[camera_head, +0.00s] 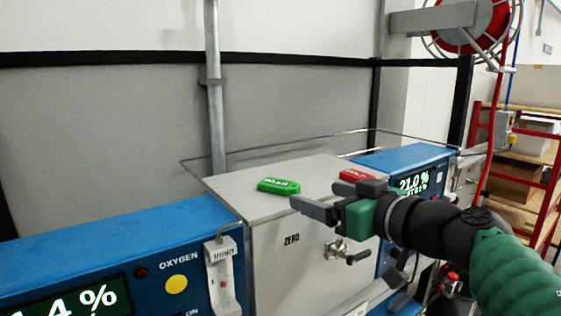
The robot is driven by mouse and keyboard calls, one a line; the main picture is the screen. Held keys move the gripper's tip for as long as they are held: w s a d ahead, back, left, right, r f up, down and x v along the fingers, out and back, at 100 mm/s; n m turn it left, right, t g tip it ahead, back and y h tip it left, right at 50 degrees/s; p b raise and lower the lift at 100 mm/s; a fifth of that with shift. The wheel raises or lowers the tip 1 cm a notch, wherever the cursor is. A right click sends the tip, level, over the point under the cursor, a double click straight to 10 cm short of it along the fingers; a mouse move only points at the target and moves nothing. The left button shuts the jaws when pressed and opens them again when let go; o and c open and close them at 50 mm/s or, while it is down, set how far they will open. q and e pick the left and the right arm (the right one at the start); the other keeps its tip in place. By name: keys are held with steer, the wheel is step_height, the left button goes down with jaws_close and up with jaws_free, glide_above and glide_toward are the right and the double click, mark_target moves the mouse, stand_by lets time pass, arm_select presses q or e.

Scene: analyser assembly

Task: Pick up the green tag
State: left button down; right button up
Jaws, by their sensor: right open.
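The green tag (279,186) lies flat on top of the grey box marked ZERO (268,206), near its left side. A red tag (357,175) lies on the same top, toward the right. My right gripper (312,205) comes in from the right, its fingers pointing left. It is open and empty, in front of and a little right of the green tag, apart from it in the picture. My left gripper does not show.
A blue oxygen analyser (110,255) stands to the left and another blue analyser (405,160) to the right. A thin metal rail (250,150) runs behind the box top. A vertical pipe (214,90) rises behind. A valve handle (358,257) sticks out in front.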

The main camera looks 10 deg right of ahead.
mark_target(287, 186)
steer(key=x, duration=0.3)
steer(key=p+x, duration=0.1)
steer(key=x, duration=0.3)
steer(key=p+x, duration=0.1)
steer(key=x, duration=0.2)
steer(key=shift+w+a, duration=0.25)
steer(key=shift+a, duration=0.2)
steer(key=shift+s+d, duration=0.15)
steer(key=c, duration=1.7)
